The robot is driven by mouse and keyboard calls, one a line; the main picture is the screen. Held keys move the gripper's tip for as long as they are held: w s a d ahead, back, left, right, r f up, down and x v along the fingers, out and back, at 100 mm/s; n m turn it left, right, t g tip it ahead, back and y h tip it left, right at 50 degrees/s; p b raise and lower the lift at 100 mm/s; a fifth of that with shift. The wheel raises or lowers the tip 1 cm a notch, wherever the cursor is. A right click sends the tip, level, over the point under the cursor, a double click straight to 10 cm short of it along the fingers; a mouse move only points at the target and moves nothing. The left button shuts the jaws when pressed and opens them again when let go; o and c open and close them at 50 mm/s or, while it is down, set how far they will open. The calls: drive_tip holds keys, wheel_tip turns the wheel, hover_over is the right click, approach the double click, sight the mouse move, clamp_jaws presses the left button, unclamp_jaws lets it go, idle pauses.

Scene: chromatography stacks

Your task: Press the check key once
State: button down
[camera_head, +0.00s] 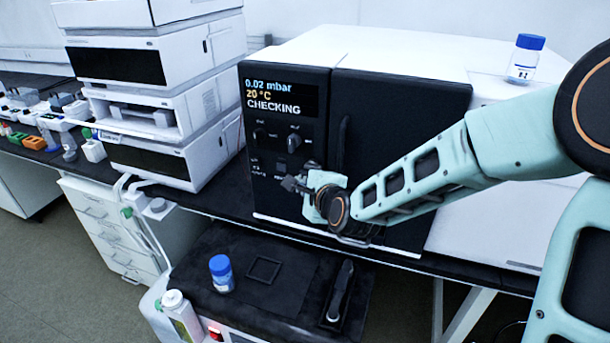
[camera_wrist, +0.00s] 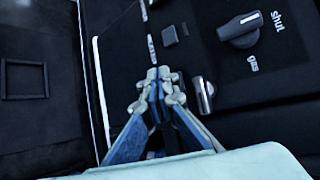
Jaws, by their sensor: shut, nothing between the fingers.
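The instrument's dark front panel (camera_head: 262,140) carries a display (camera_head: 280,98) reading "0.02 mbar", "20 °C" and "CHECKING". My gripper (camera_head: 288,184) is shut and empty, its fingertips at the lower part of this panel. In the wrist view, my closed fingertips (camera_wrist: 154,74) are in front of the panel, beside a small pale label (camera_wrist: 151,50). A small dark square key (camera_wrist: 169,36) lies just above and right of them. I cannot read which key is the check key, and my fingertips may hide part of it. Contact with the panel cannot be told.
A knob (camera_wrist: 240,30) marked "shut" and "gas" and a silver lever (camera_wrist: 204,95) are close to my fingers. A blue-capped bottle (camera_head: 526,60) stands on top of the instrument. Another blue-capped bottle (camera_head: 221,274) stands on the lower black surface. Stacked white modules (camera_head: 160,110) stand left.

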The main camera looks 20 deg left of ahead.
drive_tip(key=shift+s, duration=0.1)
drive_tip(key=s, duration=0.5)
drive_tip(key=shift+a, duration=0.2)
drive_tip(key=shift+w, duration=0.1)
idle(0.3)
